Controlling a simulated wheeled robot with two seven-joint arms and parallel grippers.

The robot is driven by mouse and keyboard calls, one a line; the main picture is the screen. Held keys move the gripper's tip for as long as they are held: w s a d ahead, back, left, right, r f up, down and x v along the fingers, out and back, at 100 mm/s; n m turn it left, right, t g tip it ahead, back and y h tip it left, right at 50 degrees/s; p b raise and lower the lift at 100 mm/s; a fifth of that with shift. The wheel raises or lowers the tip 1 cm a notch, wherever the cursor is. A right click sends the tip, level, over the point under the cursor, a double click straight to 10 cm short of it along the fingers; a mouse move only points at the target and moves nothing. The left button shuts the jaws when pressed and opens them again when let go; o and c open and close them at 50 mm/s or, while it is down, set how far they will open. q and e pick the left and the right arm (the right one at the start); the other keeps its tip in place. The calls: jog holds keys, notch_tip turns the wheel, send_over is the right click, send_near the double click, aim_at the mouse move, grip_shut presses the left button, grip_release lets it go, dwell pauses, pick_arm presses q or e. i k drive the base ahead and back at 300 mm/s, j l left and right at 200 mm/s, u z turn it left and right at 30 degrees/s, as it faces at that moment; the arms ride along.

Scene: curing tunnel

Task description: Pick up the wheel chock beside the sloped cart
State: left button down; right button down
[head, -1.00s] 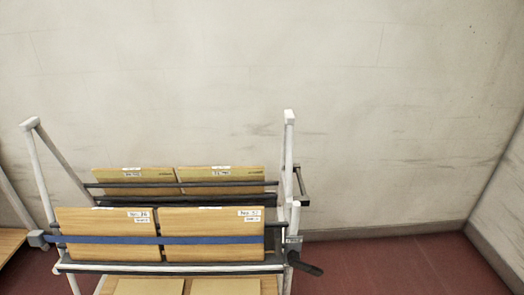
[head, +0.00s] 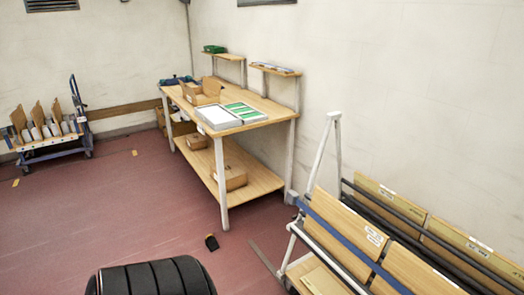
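A small dark wedge (head: 211,242) with a yellowish edge, which looks like the wheel chock, lies on the red floor in the lower middle of the head view. It is left of the white-framed cart (head: 322,150) with tilted wooden panels at the right, apart from it by a strip of floor. The cart's lower part and wheels are cut off by the frame. Neither of my grippers is in view.
A wooden workbench (head: 262,112) with a lower shelf stands against the wall behind the chock. A cart (head: 50,146) with upright boards stands far left. A flat grey strip (head: 263,258) lies on the floor beside the sloped cart. The floor at left is open.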

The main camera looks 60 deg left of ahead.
aim_at(211, 243)
jog(key=u, duration=2.4)
jog(key=i+j+z, duration=0.2)
jog(key=i, duration=0.45)
jog(key=i+j+z, duration=0.25)
jog(key=i+j, duration=0.15)
jog(key=i, duration=0.25)
jog(key=i+j+z, duration=0.2)
jog(key=i+j, duration=0.25)
jog(key=i, duration=0.15)
